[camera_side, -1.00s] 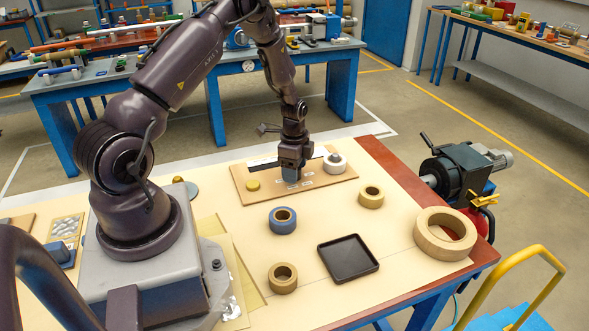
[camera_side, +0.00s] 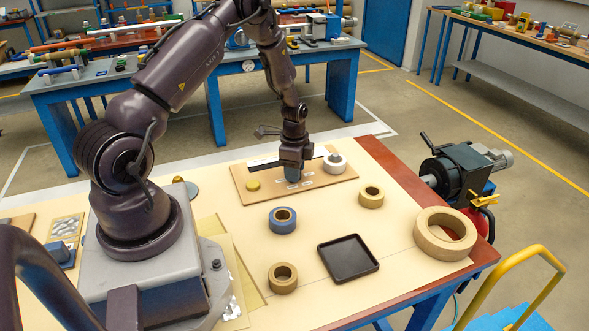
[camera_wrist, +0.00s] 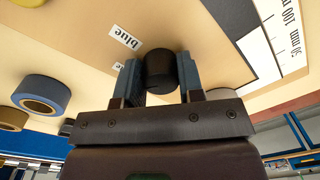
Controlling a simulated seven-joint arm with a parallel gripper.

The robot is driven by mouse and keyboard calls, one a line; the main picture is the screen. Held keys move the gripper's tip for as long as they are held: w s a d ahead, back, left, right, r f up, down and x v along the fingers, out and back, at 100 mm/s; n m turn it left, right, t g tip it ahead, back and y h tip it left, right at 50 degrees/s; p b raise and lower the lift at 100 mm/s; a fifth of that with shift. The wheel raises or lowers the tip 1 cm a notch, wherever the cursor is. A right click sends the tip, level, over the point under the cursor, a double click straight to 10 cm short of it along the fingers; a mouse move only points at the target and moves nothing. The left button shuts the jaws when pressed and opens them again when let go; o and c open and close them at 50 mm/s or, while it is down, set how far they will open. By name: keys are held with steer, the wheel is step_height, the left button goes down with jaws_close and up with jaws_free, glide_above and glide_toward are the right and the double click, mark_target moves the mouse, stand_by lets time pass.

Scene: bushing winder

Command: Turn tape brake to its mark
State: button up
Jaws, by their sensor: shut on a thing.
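My gripper (camera_side: 292,172) points straight down over a tan board (camera_side: 322,179) near the table's far edge. In the wrist view its blue-grey fingers (camera_wrist: 160,82) are shut on the sides of a short black round knob (camera_wrist: 158,64), which appears to be the tape brake. A white label reading "blue" (camera_wrist: 126,36) lies on the board beside the knob. A second small label next to it is mostly hidden by a finger. I cannot make out a pointer on the knob. In the side view the gripper hides the knob.
A white roll (camera_side: 334,163) stands on the board close right of my gripper, and a yellow disc (camera_side: 253,185) to its left. A blue tape roll (camera_side: 282,220), tan rolls (camera_side: 371,196) and a black tray (camera_side: 348,258) lie nearer. A printed scale (camera_wrist: 280,40) shows in the wrist view.

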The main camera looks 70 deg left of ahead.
steer(key=n, duration=0.5)
steer(key=shift+n, duration=0.4)
steer(key=n, duration=1.1)
steer(key=shift+w+d+n+g, duration=0.1)
steer(key=shift+n+g, duration=0.2)
steer(key=n, duration=0.5)
steer(key=shift+n, duration=0.3)
steer(key=o, duration=0.9)
steer(key=shift+r, duration=0.1)
